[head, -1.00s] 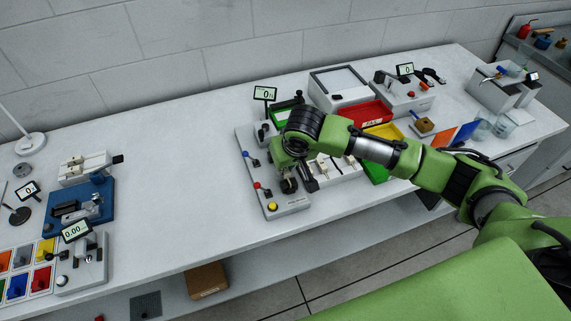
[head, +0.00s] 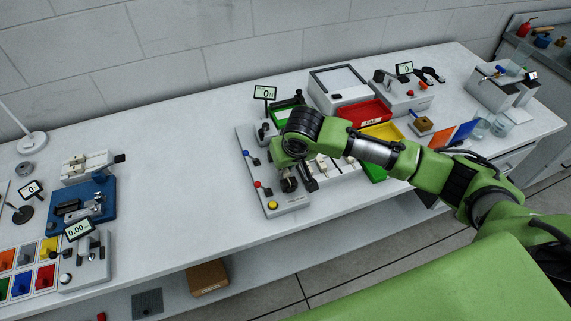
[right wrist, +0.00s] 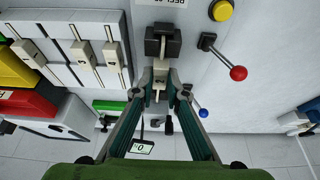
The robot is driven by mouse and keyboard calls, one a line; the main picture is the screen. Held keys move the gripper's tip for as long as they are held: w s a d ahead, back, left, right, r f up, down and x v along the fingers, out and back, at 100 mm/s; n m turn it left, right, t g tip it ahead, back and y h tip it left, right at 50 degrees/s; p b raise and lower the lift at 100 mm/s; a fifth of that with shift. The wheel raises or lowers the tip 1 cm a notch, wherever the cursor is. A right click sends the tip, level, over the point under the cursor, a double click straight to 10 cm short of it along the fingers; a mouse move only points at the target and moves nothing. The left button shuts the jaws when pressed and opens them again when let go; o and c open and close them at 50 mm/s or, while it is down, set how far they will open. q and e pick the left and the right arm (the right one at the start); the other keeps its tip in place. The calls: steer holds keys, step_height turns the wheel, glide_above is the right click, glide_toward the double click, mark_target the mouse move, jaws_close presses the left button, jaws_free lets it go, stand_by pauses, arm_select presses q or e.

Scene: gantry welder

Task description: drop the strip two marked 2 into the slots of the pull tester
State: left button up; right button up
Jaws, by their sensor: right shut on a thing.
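The pull tester (head: 262,190) is a long grey plate with a blue-knobbed lever, a red-knobbed lever and a yellow button; it also shows in the right wrist view (right wrist: 232,112). Its small display (head: 265,93) reads 0. My right gripper (head: 292,184) is over the plate, beside the levers. In the right wrist view, its fingertips (right wrist: 160,82) are shut on a small pale strip (right wrist: 160,76) with a dark mark, in line with a dark clamp block (right wrist: 163,42). I cannot tell whether the strip is inside the slots. My left gripper is not in view.
A white rack (right wrist: 62,57) with several tagged strips stands beside the tester. Red (head: 365,115), yellow (head: 384,131) and green trays lie behind my right arm. Blue (head: 82,207) and grey devices stand at the left. The table between them is clear.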

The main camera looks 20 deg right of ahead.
steer(key=o, duration=0.9)
steer(key=shift+o, duration=0.2)
steer(key=v, duration=1.2)
